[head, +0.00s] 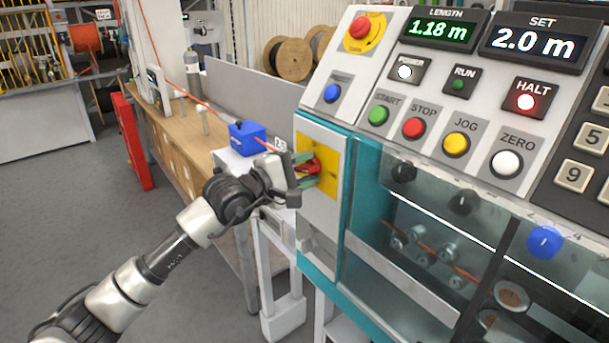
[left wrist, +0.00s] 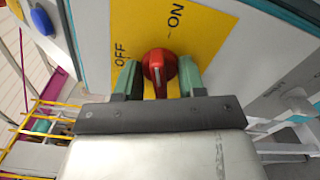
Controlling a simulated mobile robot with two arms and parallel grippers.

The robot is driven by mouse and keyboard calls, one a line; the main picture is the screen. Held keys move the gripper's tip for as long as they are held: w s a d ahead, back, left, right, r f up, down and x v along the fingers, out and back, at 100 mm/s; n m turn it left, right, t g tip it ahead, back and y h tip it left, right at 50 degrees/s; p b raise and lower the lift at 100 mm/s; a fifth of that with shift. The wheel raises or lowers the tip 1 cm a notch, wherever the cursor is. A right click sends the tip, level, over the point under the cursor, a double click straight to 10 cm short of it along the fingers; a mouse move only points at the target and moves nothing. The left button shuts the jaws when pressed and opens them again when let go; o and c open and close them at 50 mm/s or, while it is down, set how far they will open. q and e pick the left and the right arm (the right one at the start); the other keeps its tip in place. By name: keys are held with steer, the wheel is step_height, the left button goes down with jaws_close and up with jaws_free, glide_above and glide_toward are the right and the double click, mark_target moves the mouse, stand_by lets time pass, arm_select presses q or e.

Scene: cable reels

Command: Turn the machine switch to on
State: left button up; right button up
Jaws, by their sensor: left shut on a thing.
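The machine switch is a red rotary knob (head: 311,167) on a yellow plate (head: 330,182) on the left side of the machine front. In the left wrist view the red knob (left wrist: 160,68) sits between the green fingers, with OFF printed to its upper left and ON to its upper right. A short white mark shows on the knob; I cannot tell clearly which label it points to. My left gripper (head: 305,170) is shut on the knob, a finger on each side, and it also shows in the left wrist view (left wrist: 160,82). My right gripper is out of view.
The control panel above has a red emergency button (head: 360,27), several coloured buttons, a lit red HALT lamp (head: 526,101) and displays reading 1.18 m and 2.0 m. A blue box (head: 247,138) is behind the gripper. A wooden bench (head: 180,135) stands behind; open floor lies left.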

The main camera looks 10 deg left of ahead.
arm_select(q)
steer(key=shift+f+m+b, duration=0.15)
steer(key=shift+m+b, duration=1.35)
steer(key=shift+b, duration=0.4)
steer(key=o, duration=0.7)
steer(key=shift+s+a, duration=0.2)
steer(key=shift+s, duration=0.05)
steer(key=shift+b+v, duration=1.95)
steer(key=shift+v, duration=1.1)
steer(key=shift+s+a, duration=0.4)
steer(key=shift+s, duration=0.1)
